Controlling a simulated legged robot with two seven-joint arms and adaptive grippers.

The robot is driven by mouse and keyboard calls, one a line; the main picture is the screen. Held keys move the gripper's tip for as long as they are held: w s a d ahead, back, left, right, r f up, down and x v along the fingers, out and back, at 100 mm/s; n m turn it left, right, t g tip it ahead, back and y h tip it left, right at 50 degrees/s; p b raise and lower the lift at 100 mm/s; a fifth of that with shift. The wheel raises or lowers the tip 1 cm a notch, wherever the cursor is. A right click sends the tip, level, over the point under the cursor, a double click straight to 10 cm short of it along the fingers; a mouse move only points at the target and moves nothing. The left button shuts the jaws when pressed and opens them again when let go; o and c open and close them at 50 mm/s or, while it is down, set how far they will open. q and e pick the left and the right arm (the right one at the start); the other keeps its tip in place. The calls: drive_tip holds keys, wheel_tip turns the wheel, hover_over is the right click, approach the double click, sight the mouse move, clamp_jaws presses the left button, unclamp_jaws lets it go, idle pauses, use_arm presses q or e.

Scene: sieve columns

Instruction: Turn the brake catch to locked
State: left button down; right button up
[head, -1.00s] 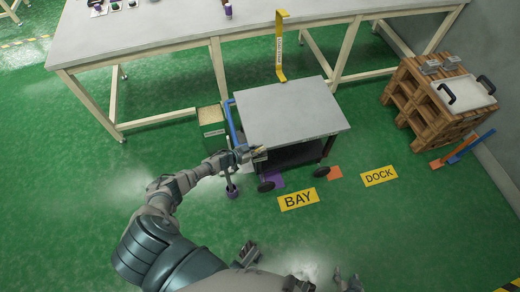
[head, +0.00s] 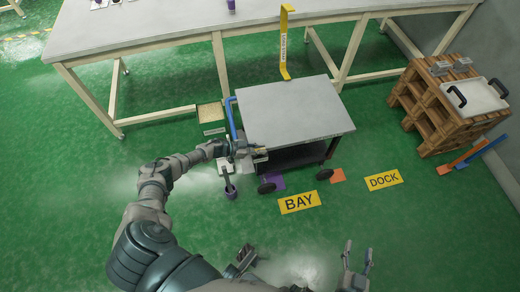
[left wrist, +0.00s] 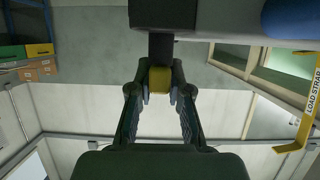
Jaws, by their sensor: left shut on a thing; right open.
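A trolley with a grey top (head: 293,110) and a blue handle (head: 231,118) stands on the green floor. My left gripper (head: 243,150) is at its near left corner, just below the top. In the left wrist view, my left gripper (left wrist: 159,92) is shut on a yellow block (left wrist: 159,79), which hangs on a dark stem (left wrist: 161,47) and looks like the brake catch. The head view does not show the catch clearly, and I cannot read its setting. My right gripper (head: 356,268) is open and empty above the floor at the bottom.
A yellow load strap (head: 285,45) stands up behind the trolley, before a long bench (head: 150,38). BAY (head: 299,202) and DOCK (head: 383,180) signs lie on the floor. A wooden crate stack (head: 430,115) stands right.

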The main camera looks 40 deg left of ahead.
use_arm(q)
drive_tip(key=shift+a, duration=0.1)
drive_tip(key=c, duration=1.1)
unclamp_jaws()
drive_tip(key=shift+s+a+r, duration=0.1)
drive_tip(key=shift+s+a, duration=0.05)
drive_tip(key=v, duration=1.1)
drive_tip(key=shift+a, duration=0.2)
